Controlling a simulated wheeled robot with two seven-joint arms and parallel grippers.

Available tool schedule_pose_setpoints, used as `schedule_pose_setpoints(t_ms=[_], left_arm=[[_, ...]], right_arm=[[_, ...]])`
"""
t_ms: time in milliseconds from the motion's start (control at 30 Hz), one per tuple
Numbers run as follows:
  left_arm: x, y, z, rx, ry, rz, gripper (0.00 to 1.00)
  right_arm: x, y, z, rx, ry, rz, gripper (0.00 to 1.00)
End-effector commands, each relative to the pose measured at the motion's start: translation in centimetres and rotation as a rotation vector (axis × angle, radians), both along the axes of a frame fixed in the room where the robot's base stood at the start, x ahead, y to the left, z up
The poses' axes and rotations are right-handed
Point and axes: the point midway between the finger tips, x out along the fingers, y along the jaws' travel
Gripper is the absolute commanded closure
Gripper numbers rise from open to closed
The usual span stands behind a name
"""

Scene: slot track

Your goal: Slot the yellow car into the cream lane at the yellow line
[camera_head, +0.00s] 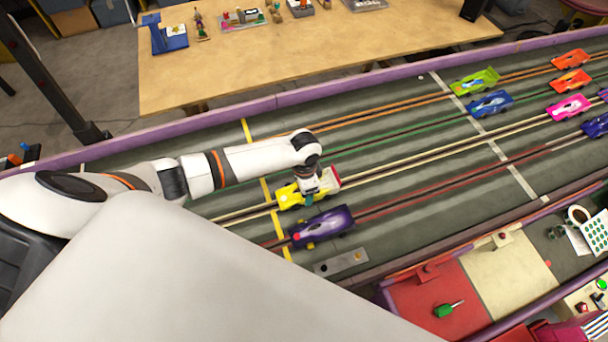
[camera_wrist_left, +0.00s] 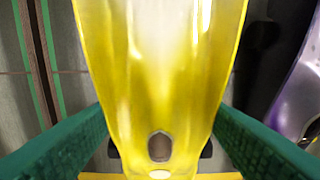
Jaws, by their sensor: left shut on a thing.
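The yellow car (camera_head: 289,196) is over the cream lane (camera_head: 400,168) at the yellow line (camera_head: 264,190), roughly lined up with the lane. My left gripper (camera_head: 309,197) is shut on it from above. In the left wrist view the car (camera_wrist_left: 160,70) fills the middle, with the green fingers of my left gripper (camera_wrist_left: 160,140) on both sides. The slot under the car is hidden, so I cannot tell whether the car is seated or held just above. My right gripper is not in view.
A dark purple car (camera_head: 322,226) stands close beside it on the red lane (camera_head: 420,200); it also shows in the left wrist view (camera_wrist_left: 296,95). Green (camera_head: 474,82) and blue (camera_head: 490,104) cars stand further right. A purple rail (camera_head: 350,84) edges the track, with a wooden table (camera_head: 300,60) behind.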

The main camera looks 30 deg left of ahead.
Motion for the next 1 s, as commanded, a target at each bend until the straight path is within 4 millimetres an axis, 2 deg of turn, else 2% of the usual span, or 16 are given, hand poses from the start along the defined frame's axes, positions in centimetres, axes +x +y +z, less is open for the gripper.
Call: schedule_pose_setpoints(t_ms=[433, 467, 600, 867, 1000], left_arm=[[0.02, -0.03, -1.18, -0.001, -0.001, 0.000, 0.66], [0.04, -0.03, -1.16, -0.001, -0.001, 0.000, 0.37], [0.03, -0.03, -1.09, -0.001, -0.001, -0.001, 0.14], [-0.02, -0.01, -1.12, 0.000, 0.000, -0.001, 0.13], [0.05, 0.01, -0.36, -0.001, -0.002, -0.001, 0.13]], right_arm=[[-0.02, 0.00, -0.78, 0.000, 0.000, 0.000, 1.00], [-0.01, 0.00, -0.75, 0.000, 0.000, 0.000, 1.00], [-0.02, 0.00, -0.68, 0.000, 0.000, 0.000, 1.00], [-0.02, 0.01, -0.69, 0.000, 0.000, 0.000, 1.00], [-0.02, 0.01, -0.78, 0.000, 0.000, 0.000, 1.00]])
